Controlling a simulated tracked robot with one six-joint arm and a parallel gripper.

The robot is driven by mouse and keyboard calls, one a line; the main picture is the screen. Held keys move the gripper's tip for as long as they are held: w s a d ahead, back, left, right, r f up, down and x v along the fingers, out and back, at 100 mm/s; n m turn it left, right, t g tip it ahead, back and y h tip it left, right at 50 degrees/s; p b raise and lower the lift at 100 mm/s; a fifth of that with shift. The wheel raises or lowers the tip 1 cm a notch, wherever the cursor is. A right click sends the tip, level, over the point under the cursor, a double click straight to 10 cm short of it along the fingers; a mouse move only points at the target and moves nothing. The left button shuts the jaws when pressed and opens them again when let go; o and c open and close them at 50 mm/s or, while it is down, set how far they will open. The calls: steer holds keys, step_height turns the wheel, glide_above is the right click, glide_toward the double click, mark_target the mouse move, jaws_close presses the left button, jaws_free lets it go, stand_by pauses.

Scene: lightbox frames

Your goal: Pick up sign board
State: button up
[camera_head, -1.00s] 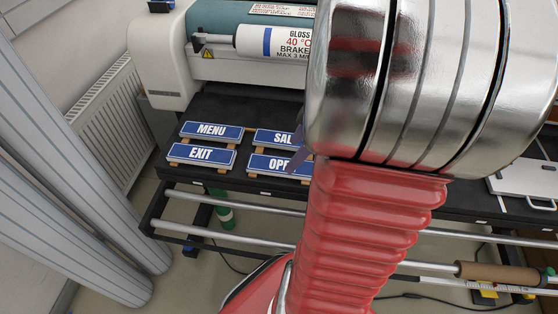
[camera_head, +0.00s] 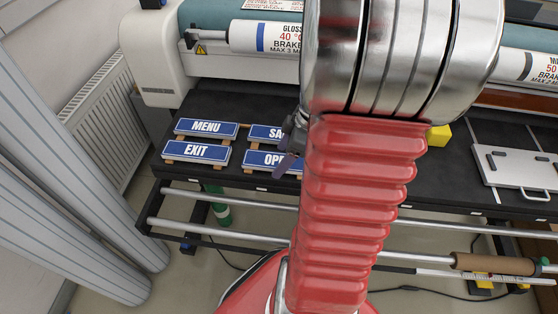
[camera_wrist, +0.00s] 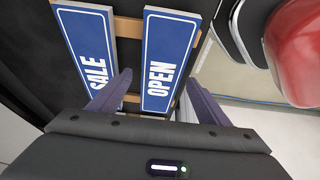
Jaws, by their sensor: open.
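Several blue sign boards with white letters lie on wooden strips on the black table. In the head view they are MENU (camera_head: 206,128), EXIT (camera_head: 195,151), SALE (camera_head: 266,132) and OPEN (camera_head: 256,159), the last two partly covered by my arm and gripper. My gripper (camera_head: 290,150) is at their right end, mostly hidden behind my arm. In the wrist view my gripper (camera_wrist: 158,98) is open, its fingers apart around the near end of the OPEN board (camera_wrist: 165,60). The left finger reaches into the gap beside the SALE board (camera_wrist: 88,45). Contact cannot be told.
A roller machine (camera_head: 160,55) stands behind the boards. A silver panel with a handle (camera_head: 515,170) and a yellow block (camera_head: 438,135) are to the right. Metal rails (camera_head: 240,204) run below the table's front edge. The table left of the boards is clear.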

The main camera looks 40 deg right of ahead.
mark_target(280, 160)
steer(key=shift+c, duration=0.6)
steer(key=c, duration=1.1)
steer(key=shift+r, duration=0.2)
steer(key=shift+c, duration=0.3)
step_height(280, 160, up, 10)
steer(key=shift+f, duration=0.15)
steer(key=shift+w, duration=0.1)
steer(key=w+a+m, duration=0.1)
steer(key=w+a, duration=0.2)
steer(key=w, duration=0.1)
steer(key=w+a+f+m+h, duration=0.1)
steer(key=w+a+m, duration=0.1)
steer(key=w, duration=0.3)
steer(key=w+a+f+m, duration=0.1)
steer(key=w+a, duration=0.2)
steer(key=w, duration=0.2)
steer(key=shift+w+a+f+t+h, duration=0.25)
steer(key=shift+a+t+h, duration=0.05)
steer(key=shift+a+t, duration=0.1)
steer(key=w+a+m+h, duration=0.1)
steer(key=w+a+m, duration=0.2)
steer(key=w+a, duration=0.7)
steer(key=a, duration=0.4)
steer(key=shift+w+a+f+m, duration=0.2)
steer(key=shift+a+m, duration=0.1)
